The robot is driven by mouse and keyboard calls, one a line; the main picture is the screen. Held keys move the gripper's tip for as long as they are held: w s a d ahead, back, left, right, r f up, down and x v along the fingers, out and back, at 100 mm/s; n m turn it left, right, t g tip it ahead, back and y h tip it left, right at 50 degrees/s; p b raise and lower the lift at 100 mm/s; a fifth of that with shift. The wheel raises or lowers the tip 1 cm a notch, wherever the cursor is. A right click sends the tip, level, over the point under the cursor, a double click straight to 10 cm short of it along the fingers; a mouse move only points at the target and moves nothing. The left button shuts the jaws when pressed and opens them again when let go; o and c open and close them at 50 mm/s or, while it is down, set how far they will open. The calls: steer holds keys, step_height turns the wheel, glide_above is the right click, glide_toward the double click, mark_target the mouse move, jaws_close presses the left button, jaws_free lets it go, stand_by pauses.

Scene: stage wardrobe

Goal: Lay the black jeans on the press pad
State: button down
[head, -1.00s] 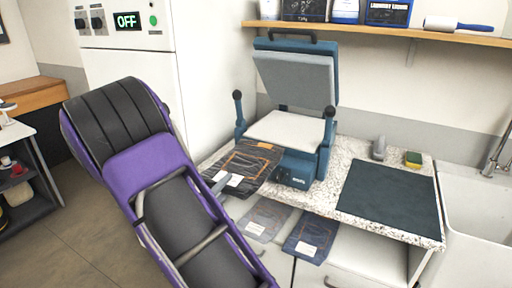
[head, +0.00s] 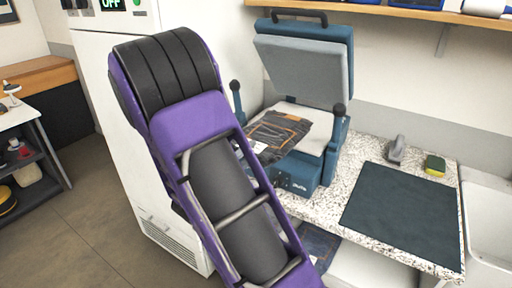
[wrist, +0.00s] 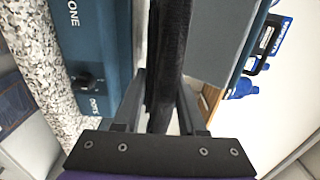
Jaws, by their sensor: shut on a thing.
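The black jeans (head: 280,132), folded, with orange stitching and a white tag, are over the left part of the pale press pad (head: 319,122). I cannot tell whether they touch it. In the wrist view the jeans (wrist: 172,65) are a dark strip seen edge-on between the fingers of my gripper (wrist: 158,105), which is shut on them. In the head view my purple arm hides most of the gripper. The blue press (head: 310,170) stands open, its grey upper plate (head: 305,70) tilted up behind the pad.
A dark mat (head: 400,215), a grey object (head: 396,150) and a yellow-green sponge (head: 434,165) lie on the speckled counter (head: 352,168) to the right. Folded blue jeans (head: 317,244) lie below the counter's front edge, partly hidden.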

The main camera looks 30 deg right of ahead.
mark_target(257, 146)
steer(key=shift+x, duration=2)
steer(key=b+x, duration=0.2)
steer(key=x, duration=0.8)
steer(key=shift+w+d+f+b, duration=0.25)
steer(key=shift+w+d+b, duration=0.15)
steer(key=shift+d, duration=0.1)
steer(key=shift+w+d+f+b, duration=0.25)
steer(key=shift+d+b, duration=0.15)
steer(key=shift+d, duration=0.15)
steer(key=shift+f+b, duration=0.35)
steer(key=shift+f, duration=0.35)
